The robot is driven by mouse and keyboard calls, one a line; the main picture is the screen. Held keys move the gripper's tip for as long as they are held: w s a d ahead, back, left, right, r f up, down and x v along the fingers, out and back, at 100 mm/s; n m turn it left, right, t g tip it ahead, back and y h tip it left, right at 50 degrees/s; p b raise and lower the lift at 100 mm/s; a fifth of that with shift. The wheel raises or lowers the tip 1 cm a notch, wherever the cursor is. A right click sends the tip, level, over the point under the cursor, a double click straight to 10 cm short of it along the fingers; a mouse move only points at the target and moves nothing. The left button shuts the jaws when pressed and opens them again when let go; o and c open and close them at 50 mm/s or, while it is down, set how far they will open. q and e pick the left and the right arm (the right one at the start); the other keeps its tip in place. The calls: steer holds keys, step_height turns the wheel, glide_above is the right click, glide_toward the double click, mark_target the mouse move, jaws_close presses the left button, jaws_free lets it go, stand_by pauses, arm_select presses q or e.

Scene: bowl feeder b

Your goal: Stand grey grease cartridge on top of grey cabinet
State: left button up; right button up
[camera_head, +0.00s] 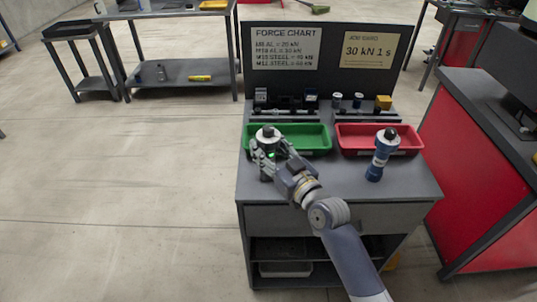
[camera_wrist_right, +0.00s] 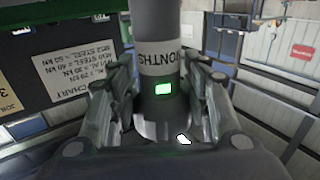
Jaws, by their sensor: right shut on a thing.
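The grey grease cartridge (camera_head: 267,134) is an upright grey cylinder with a dark top, at the left part of the grey cabinet (camera_head: 330,186). In the right wrist view the cartridge (camera_wrist_right: 158,25) stands between the fingers and carries a pale label with dark letters. My right gripper (camera_head: 268,153) is shut on the cartridge, one finger on each side. The cartridge's lower end is partly hidden by the gripper, and I cannot tell whether it touches the cabinet top. My left gripper is not in view.
A green bin (camera_head: 310,137) is just behind the cartridge, with a red bin (camera_head: 350,137) to its right. A blue cylinder (camera_head: 378,164) with a black top stands in front of the red bin. A dark board (camera_head: 330,82) rises behind. The front middle of the cabinet top is bare.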

stand_by(0.3)
steer(key=o, duration=1.2)
steer(key=shift+f, duration=0.15)
steer(key=shift+r, duration=0.2)
steer(key=v, duration=1.2)
steer(key=shift+f, duration=0.1)
